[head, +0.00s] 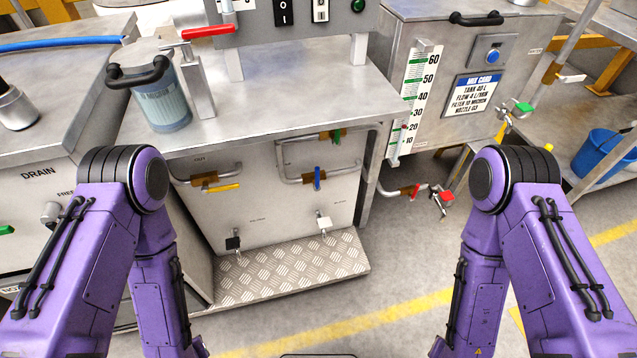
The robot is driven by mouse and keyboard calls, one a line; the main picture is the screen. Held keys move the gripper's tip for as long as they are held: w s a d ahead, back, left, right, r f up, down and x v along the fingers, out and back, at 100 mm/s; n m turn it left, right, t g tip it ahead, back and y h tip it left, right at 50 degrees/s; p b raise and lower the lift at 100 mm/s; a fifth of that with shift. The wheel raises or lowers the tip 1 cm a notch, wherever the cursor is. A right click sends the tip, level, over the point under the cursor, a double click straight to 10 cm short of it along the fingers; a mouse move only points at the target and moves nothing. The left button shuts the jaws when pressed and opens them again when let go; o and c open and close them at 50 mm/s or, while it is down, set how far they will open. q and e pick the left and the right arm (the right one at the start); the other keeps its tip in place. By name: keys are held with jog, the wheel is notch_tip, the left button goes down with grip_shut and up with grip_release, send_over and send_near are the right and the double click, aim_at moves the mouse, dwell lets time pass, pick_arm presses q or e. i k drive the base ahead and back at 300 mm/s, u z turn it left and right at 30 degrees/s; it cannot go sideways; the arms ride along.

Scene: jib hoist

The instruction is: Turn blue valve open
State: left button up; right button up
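The blue valve (317,179) is a small blue lever on a brass body, in a looped grey pipe on the front of the steel cabinet below the bench. Its lever stands roughly upright in the picture, across the near-horizontal pipe. A green-handled valve (336,137) is on the upper pipe just above it, and a yellow-handled valve (222,187) is to its left with its lever along the pipe. My two purple arms hang down at the left and right, well apart from the blue valve. Both grippers are out of view.
A treadplate step (290,268) juts out below the valves. Black (233,243) and white (324,222) taps stick out low on the cabinet. The bench edge (270,143) overhangs the pipes. A red valve (416,191) sits to the right. The floor (395,265) between my arms is clear.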

aim_at(317, 187)
jog(key=z, duration=0.5)
jog(key=k, duration=1.2)
jog(key=z, duration=1.15)
jog(key=i, duration=0.8)
jog(key=u, duration=0.55)
jog(key=i, duration=0.55)
jog(key=u, duration=0.55)
